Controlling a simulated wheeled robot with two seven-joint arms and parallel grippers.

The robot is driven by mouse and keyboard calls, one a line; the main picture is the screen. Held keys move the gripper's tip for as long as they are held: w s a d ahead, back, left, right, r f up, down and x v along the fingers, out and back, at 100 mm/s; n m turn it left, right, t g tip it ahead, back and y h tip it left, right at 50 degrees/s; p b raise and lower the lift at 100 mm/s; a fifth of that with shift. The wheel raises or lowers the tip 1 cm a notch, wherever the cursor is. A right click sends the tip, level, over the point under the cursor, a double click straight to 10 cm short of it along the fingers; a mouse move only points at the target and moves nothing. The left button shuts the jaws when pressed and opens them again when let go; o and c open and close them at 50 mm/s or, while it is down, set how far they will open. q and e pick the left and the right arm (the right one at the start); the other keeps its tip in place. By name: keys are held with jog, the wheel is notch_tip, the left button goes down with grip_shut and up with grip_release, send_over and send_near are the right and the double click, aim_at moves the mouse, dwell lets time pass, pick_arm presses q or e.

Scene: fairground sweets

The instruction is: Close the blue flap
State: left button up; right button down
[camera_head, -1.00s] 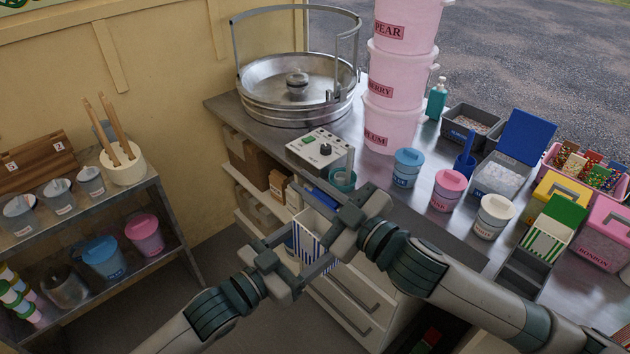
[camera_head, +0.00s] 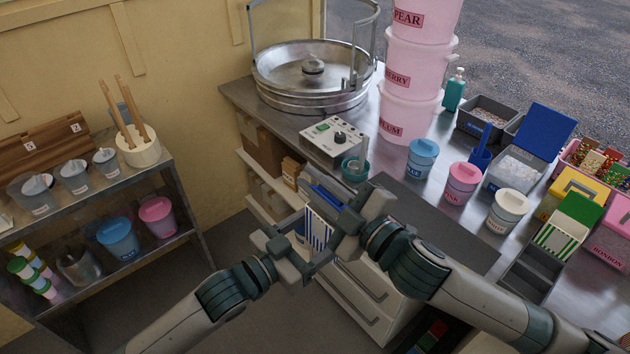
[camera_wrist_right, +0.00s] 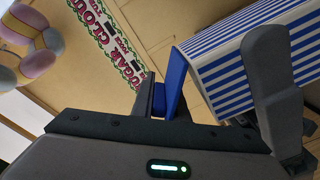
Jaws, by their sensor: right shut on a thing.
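A blue-and-white striped box (camera_head: 318,228) is held in the air between my two grippers, in front of the counter. It also shows in the right wrist view (camera_wrist_right: 250,60). My left gripper (camera_head: 302,258) is at the box's lower left side and appears shut on it. My right gripper (camera_head: 335,243) is beside the box on the right. In the right wrist view the blue flap (camera_wrist_right: 175,80) stands out from the box's edge, between the right gripper's narrow jaws.
The counter (camera_head: 400,195) behind holds a metal bowl machine (camera_head: 310,85), stacked pink tubs (camera_head: 412,100), small lidded pots and bins. Drawers (camera_head: 365,295) stand below the box. A shelf (camera_head: 80,200) with cups and buckets is at the left. Floor between is clear.

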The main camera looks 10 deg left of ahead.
aim_at(341, 205)
jog(key=c, duration=1.8)
grip_release()
jog(key=v, duration=1.2)
